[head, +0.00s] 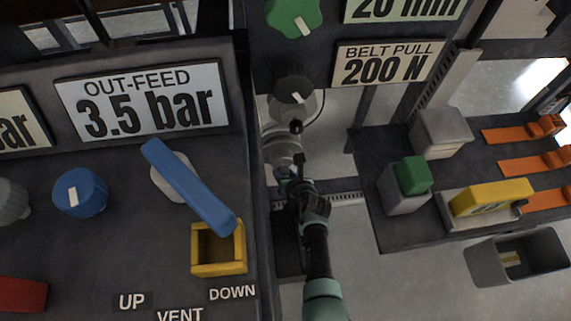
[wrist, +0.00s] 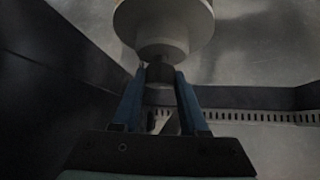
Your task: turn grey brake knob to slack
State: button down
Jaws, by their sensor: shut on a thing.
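A grey knob (head: 293,93) with a white pointer mark is on the dark panel, left of the BELT PULL 200 N sign (head: 389,64); I take it for the brake knob. No slack marking is readable. Below the knob is a pale grey stepped round part (head: 284,150), which shows large at the top of the wrist view (wrist: 163,25). My gripper (head: 285,175) is just below that part. In the wrist view its blue fingers are shut on a dark stub (wrist: 160,73) under the round part. I cannot tell whether the stub belongs to the knob.
A green knob (head: 293,17) is above the grey one. At left are a blue knob (head: 80,192), a blue lever (head: 188,186) and a yellow box (head: 220,268). A dark shelf (head: 380,150) at right bears grey and green blocks. A perforated strip (head: 347,197) runs beside my gripper.

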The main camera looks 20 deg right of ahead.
jog(key=shift+n+g+h+p, duration=0.35)
jog(key=shift+h+p, duration=0.35)
jog(key=shift+p, duration=0.75)
jog(key=shift+c, duration=2.2)
grip_release()
jog(key=shift+s+a+r+p, duration=0.1)
jog(key=shift+s+r+p, duration=0.2)
jog(key=shift+r+p, duration=0.3)
jog(key=p+v, duration=0.9)
jog(key=v, duration=0.2)
jog(key=shift+s+p, duration=0.35)
jog(key=shift+s, duration=0.1)
